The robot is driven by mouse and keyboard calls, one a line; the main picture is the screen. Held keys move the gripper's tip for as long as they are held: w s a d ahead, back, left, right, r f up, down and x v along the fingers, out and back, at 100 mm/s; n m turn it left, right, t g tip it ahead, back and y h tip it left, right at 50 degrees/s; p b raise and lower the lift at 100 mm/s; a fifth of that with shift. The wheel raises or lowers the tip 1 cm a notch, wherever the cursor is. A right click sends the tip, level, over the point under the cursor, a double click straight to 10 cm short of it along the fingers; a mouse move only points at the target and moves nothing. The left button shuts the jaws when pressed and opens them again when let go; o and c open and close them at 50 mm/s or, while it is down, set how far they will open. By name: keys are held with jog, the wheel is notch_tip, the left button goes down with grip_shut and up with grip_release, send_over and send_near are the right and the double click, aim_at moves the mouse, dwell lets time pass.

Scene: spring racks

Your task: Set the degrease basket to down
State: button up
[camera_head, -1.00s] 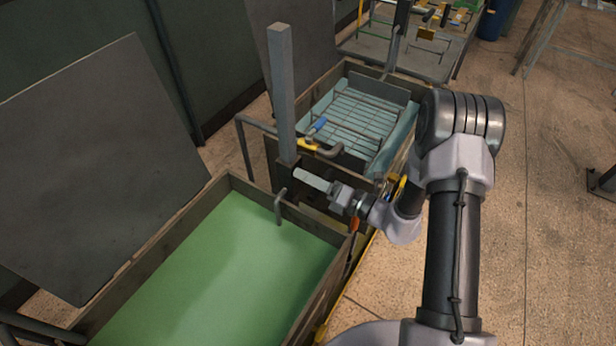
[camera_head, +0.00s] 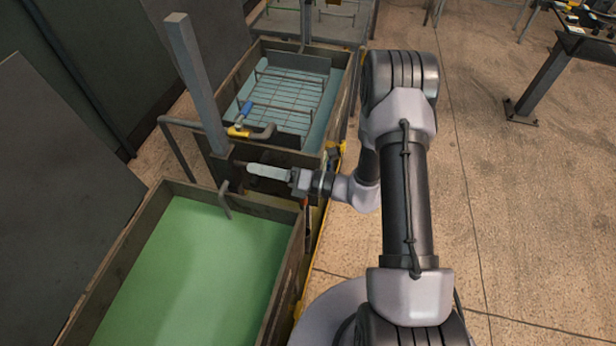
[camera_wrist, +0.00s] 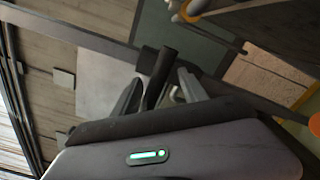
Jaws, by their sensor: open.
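A wire basket (camera_head: 285,100) sits low in the far tank, over pale blue liquid. I cannot tell by any label whether it is the degrease basket. A tall grey post (camera_head: 195,80) stands between the two tanks, with a dark block at its foot. My gripper (camera_head: 250,170) is beside that block, on its right. In the wrist view my gripper (camera_wrist: 160,88) is open, its two fingers apart on either side of a dark bar (camera_wrist: 163,68). I cannot tell whether the fingers touch the bar.
The near tank (camera_head: 130,235) holds green liquid, with no basket visible in it. A bent pipe with a blue-handled yellow valve (camera_head: 240,130) lies just beyond the post. Dark panels (camera_head: 55,170) stand at the left. Open floor (camera_head: 490,200) lies to the right.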

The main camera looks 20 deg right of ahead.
jog(key=p+v, duration=0.1)
jog(key=v, duration=1.2)
